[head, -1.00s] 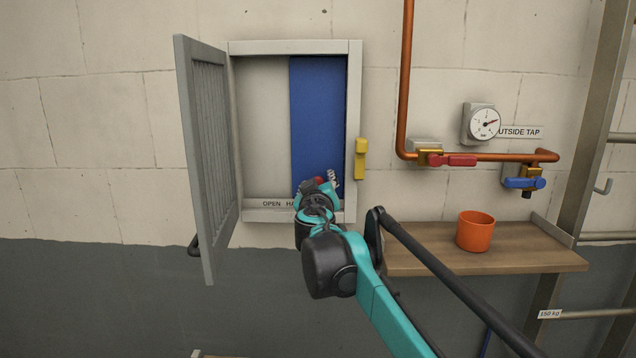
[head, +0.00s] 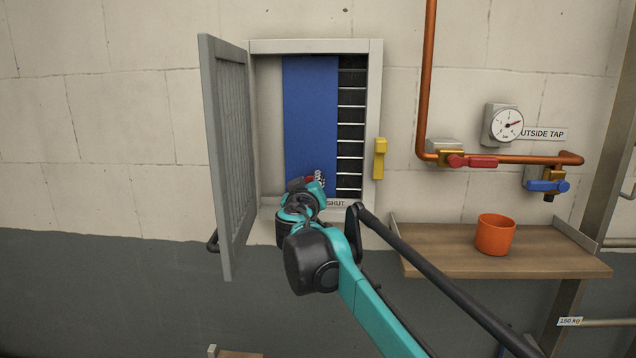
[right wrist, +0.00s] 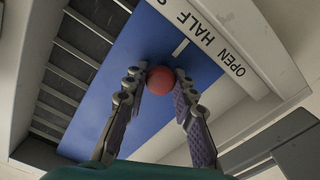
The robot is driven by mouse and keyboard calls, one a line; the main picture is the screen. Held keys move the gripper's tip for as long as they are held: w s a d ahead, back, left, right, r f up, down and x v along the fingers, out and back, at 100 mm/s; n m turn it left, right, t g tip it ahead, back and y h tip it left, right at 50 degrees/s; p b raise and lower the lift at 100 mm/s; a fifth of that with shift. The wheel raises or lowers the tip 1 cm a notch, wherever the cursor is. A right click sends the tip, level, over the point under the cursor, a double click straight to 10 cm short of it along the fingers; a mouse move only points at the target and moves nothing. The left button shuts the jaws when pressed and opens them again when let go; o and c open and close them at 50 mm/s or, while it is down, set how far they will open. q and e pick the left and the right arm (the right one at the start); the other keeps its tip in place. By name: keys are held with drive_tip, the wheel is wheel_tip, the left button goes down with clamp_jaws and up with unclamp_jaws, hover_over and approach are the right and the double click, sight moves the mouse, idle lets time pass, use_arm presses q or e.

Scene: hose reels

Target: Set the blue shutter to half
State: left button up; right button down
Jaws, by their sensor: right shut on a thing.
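The blue shutter (head: 311,120) stands upright near the middle of a grey wall cabinet (head: 315,46). A pale panel shows to its left and dark slats (head: 352,110) to its right. My right gripper (head: 316,181) is at the shutter's lower edge. In the right wrist view, my right gripper (right wrist: 158,84) is shut on the red knob (right wrist: 160,80) on the blue shutter (right wrist: 120,75). A white mark (right wrist: 180,48) on the shutter points toward the label strip (right wrist: 218,45), close to the word HALF. My left gripper is not in view.
The grey cabinet door (head: 228,160) hangs open at the left. A yellow latch (head: 380,158) is on the right frame. To the right are a copper pipe (head: 430,80), a red lever (head: 472,161), a blue tap (head: 548,185), a gauge (head: 507,125) and a shelf (head: 500,262) with an orange cup (head: 495,235).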

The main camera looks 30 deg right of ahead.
drive_tip(key=shift+d, duration=0.1)
drive_tip(key=c, duration=1.2)
unclamp_jaws()
drive_tip(key=shift+s, duration=0.1)
drive_tip(key=v, duration=1.2)
